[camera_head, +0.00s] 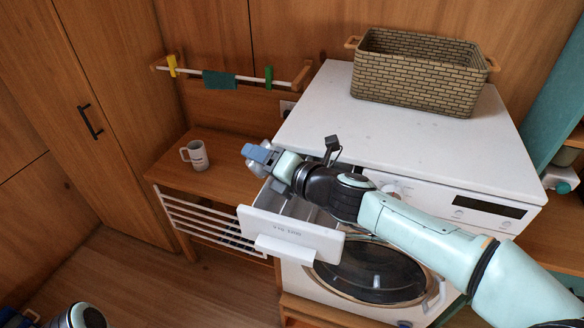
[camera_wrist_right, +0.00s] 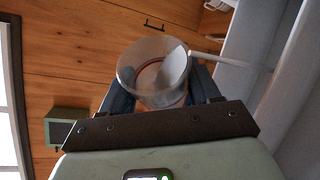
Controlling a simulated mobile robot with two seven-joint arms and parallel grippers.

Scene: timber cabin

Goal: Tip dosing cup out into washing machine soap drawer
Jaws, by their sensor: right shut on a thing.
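My right gripper (camera_head: 262,155) is shut on the clear dosing cup (camera_wrist_right: 140,66), above the back-left end of the open soap drawer (camera_head: 290,232). In the wrist view the cup sits between the fingers (camera_wrist_right: 165,95) with its open mouth towards the camera. A pale patch and a reddish ring show in it. In the head view the cup is small and partly hidden by the fingers; its tilt is hard to tell. The white drawer is pulled out from the washing machine (camera_head: 420,150). Only a bit of my left arm shows at bottom left.
A wicker basket (camera_head: 415,75) stands on the machine top. A grey mug (camera_head: 196,155) stands on the wooden bench (camera_head: 220,182) left of the drawer. A rail (camera_head: 235,76) with a green cloth hangs behind. The round door (camera_head: 368,270) is below the drawer.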

